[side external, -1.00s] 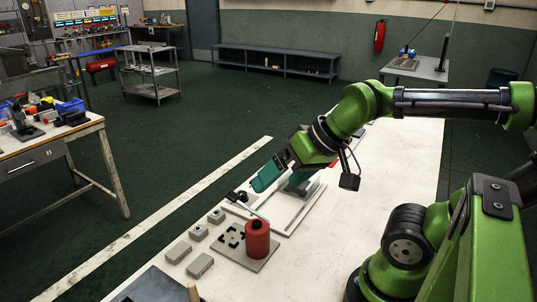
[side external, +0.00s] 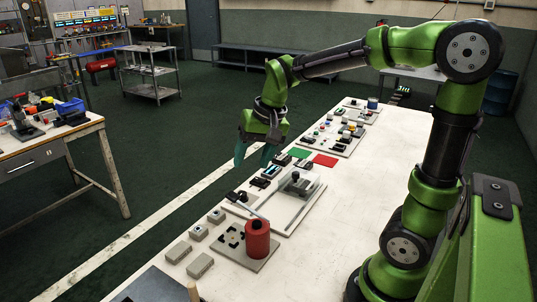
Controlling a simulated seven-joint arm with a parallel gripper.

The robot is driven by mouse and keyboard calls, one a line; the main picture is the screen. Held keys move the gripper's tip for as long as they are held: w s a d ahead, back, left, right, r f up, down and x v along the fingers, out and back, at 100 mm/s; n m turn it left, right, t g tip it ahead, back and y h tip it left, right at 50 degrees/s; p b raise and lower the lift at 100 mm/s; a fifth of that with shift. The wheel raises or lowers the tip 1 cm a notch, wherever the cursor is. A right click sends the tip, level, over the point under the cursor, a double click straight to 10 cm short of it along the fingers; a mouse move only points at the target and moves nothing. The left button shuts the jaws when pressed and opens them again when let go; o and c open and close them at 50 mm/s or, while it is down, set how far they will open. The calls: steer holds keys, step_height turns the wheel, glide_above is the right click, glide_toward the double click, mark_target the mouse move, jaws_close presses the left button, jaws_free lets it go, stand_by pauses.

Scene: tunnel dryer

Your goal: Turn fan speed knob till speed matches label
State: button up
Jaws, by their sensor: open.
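My gripper (side external: 254,161) hangs in the air at the far left edge of the white bench (side external: 373,188). Its two teal fingers point down and stand apart, with nothing seen between them. Small dark control units (side external: 265,183) sit on the bench below and to the right of it. A board with several coloured buttons and knobs (side external: 332,136) lies farther back along the bench. I cannot tell which part is the fan speed knob. The speed label and any speed reading are too small to make out.
A rail frame (side external: 288,217) with a grey sliding block (side external: 299,184) lies in front of the gripper. A red cylinder (side external: 257,240) stands nearer. Green (side external: 300,153) and red (side external: 325,160) patches lie behind the frame. The bench's right side is clear.

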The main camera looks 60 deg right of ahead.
mark_target(242, 193)
steer(key=w+d+f+m+g+h, duration=0.1)
steer(key=w+d+f+m+g, duration=0.25)
steer(key=w+d+m, duration=0.75)
steer(key=shift+n, duration=0.8)
steer(key=f, duration=1.1)
steer(key=a+f, duration=0.1)
steer(key=f, duration=0.4)
steer(key=shift+w+f, duration=0.3)
steer(key=shift+w, duration=0.05)
steer(key=c, duration=1.1)
